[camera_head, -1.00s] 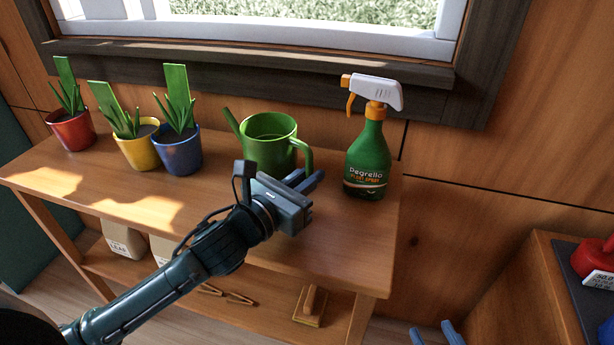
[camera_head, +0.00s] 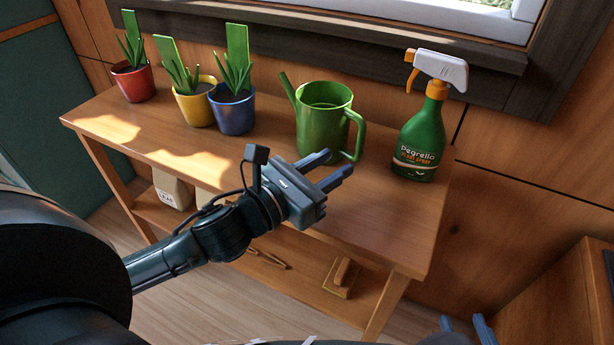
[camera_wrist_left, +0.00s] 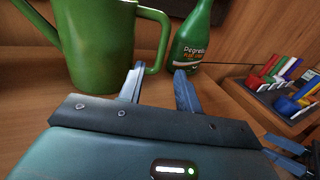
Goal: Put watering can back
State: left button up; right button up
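The green watering can (camera_head: 322,128) stands upright on the wooden table's top (camera_head: 390,215), between the blue pot and the spray bottle. Its spout points left and its handle faces right. My left gripper (camera_head: 338,161) is open and empty, with its fingers low beside the handle's bottom. In the left wrist view, the can (camera_wrist_left: 98,45) is at upper left, and its handle curves down close behind the left finger. Whether they touch is unclear. My right gripper (camera_head: 463,320) shows only as two spread blue fingertips at the bottom edge, away from the table.
Red (camera_head: 134,84), yellow (camera_head: 195,105) and blue (camera_head: 232,112) plant pots stand left of the can. A green spray bottle (camera_head: 420,145) stands close on its right. The table's front right top is clear.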

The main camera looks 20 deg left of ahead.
pick_arm(q)
jog(key=shift+v, duration=2.5)
